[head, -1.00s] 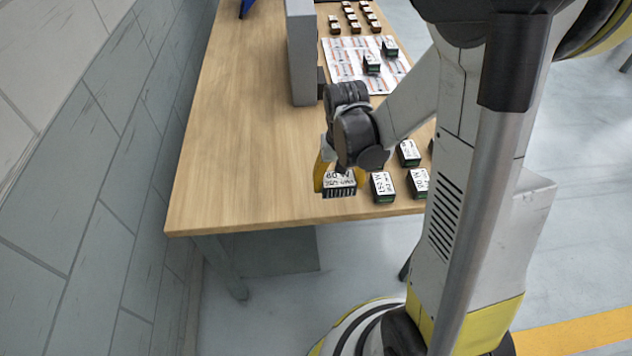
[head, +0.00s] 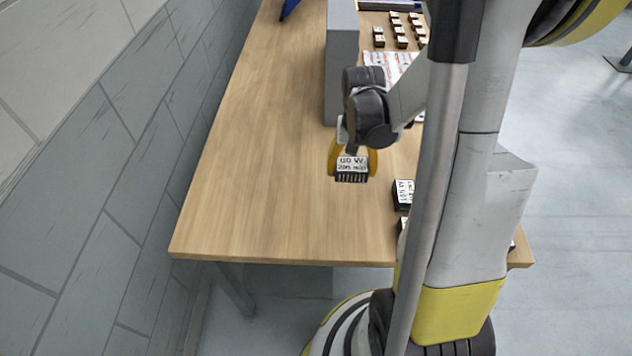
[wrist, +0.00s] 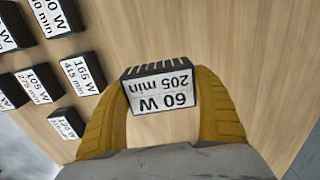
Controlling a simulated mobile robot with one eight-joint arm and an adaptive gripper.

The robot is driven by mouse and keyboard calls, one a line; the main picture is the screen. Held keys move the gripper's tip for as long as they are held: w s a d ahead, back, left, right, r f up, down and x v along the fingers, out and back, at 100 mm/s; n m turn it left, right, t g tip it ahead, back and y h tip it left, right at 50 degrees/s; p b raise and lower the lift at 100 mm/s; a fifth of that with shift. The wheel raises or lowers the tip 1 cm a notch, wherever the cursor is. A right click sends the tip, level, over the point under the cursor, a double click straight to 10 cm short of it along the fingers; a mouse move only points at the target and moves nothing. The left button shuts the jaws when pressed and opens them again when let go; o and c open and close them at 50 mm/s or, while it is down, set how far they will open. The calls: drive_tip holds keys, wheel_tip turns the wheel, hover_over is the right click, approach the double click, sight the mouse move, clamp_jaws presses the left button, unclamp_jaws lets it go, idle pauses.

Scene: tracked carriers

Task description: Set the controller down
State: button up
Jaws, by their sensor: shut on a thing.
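The controller (head: 351,167) is a small dark box with a white label reading 60 W, 205 min, and a ribbed side. My gripper (head: 352,163) is shut on it, one yellow finger on each side, over bare wood on the table (head: 250,190). In the wrist view, the controller (wrist: 161,90) sits between the fingertips of my gripper (wrist: 162,100), its label upside down. I cannot tell whether its underside touches the table.
Similar labelled boxes (wrist: 80,75) stand left of the controller in the wrist view; one box (head: 403,194) shows right of it in the head view. A grey upright block (head: 341,60) stands behind. The table's left side is clear.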

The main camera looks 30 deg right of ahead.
drive_tip(key=b, duration=0.3)
hover_over(321, 188)
wheel_tip(321, 188, down, 5)
drive_tip(key=shift+d+r, duration=0.1)
drive_tip(key=shift+f+b, duration=0.8)
drive_tip(key=shift+f, duration=1.15)
drive_tip(key=shift+f, duration=0.15)
drive_tip(key=o, duration=1.4)
drive_tip(key=shift+o, duration=0.2)
